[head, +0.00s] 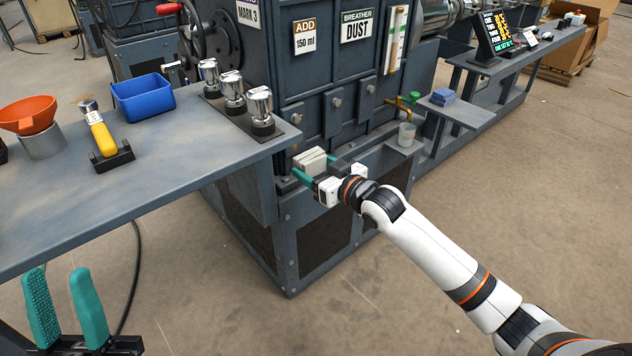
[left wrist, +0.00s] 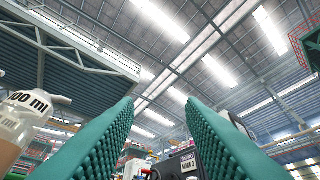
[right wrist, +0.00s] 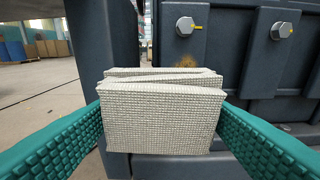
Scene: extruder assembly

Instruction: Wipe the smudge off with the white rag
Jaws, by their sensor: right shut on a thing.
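The white rag (right wrist: 163,118) is a folded, woven block between the two teal fingers of my right gripper (head: 318,168), which is shut on it. The rag (head: 309,160) also shows in the head view, in front of the lower part of the dark machine. A faint brown smudge (right wrist: 186,62) shows in the right wrist view on the dark panel just above the rag's top edge; part of it may be hidden behind the rag. My left gripper (head: 68,310) is open and empty, fingers pointing up, in front of the bench; the left wrist view shows nothing between its fingers.
The bench (head: 190,160) at left carries an orange funnel (head: 28,114), a yellow-handled tool (head: 103,135), a blue bin (head: 143,98) and several metal cylinders (head: 233,92). The floor in front is clear.

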